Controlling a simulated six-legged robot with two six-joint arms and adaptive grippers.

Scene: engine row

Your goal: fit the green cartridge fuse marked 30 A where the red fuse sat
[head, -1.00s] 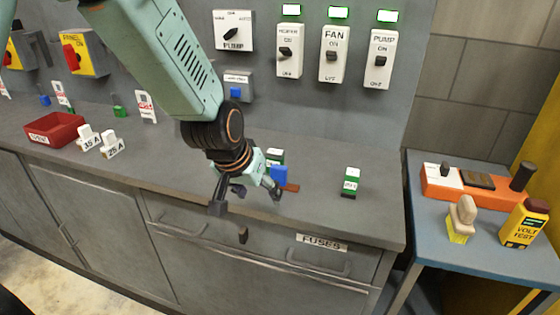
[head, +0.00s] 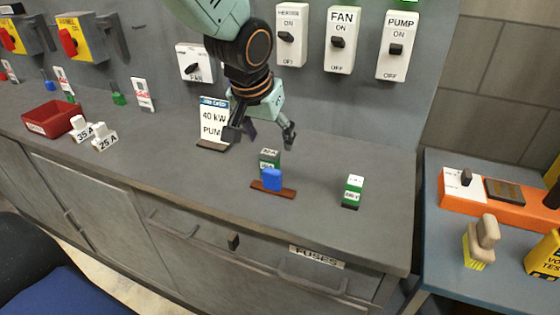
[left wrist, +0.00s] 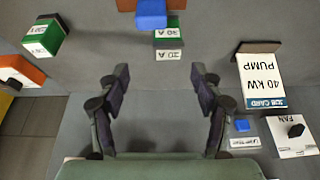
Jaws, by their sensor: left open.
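My left gripper (head: 262,138) is open and empty above the grey bench top, behind a green fuse (head: 269,160). In the left wrist view its fingers (left wrist: 160,75) are spread with bare bench between them. That fuse, also in the left wrist view (left wrist: 168,38), has a white label whose figure is too small to read surely. In front of it a blue block (head: 272,180) stands on a reddish-brown strip (head: 287,193). Another green fuse (head: 353,190) stands to the right; its marking is unclear. I cannot make out a red fuse or its seat. My right gripper is out of view.
White blocks marked 35 A (head: 80,130) and 25 A (head: 104,138) stand by a red tray (head: 42,127). Switches (head: 341,40) line the wall. A side table (head: 432,215) holds tools. The bench's front right is clear.

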